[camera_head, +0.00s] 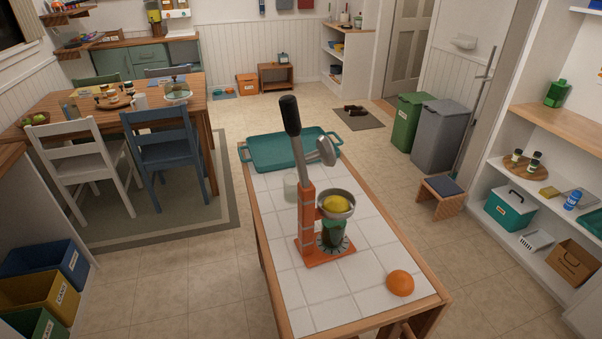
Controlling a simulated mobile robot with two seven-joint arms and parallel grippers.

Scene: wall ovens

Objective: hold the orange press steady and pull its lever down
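The orange press (307,219) stands upright on the white tiled top of a wooden table (368,260). Its lever points up and ends in a black handle (290,116). A grey metal pressing head (325,151) hangs from the lever, raised clear of the bowl. The metal bowl (336,206) holds something yellow, perhaps a citrus half. A dark green cup (334,234) stands under the bowl on the press's base. Neither of my grippers shows in the head view, and nothing touches the press.
A whole orange (400,283) lies near the table's front right corner. A teal tray (292,151) lies at the far end, with a whitish cup (291,187) behind the press. Tiles left and right of the press are clear. Shelves (540,118) stand at the right.

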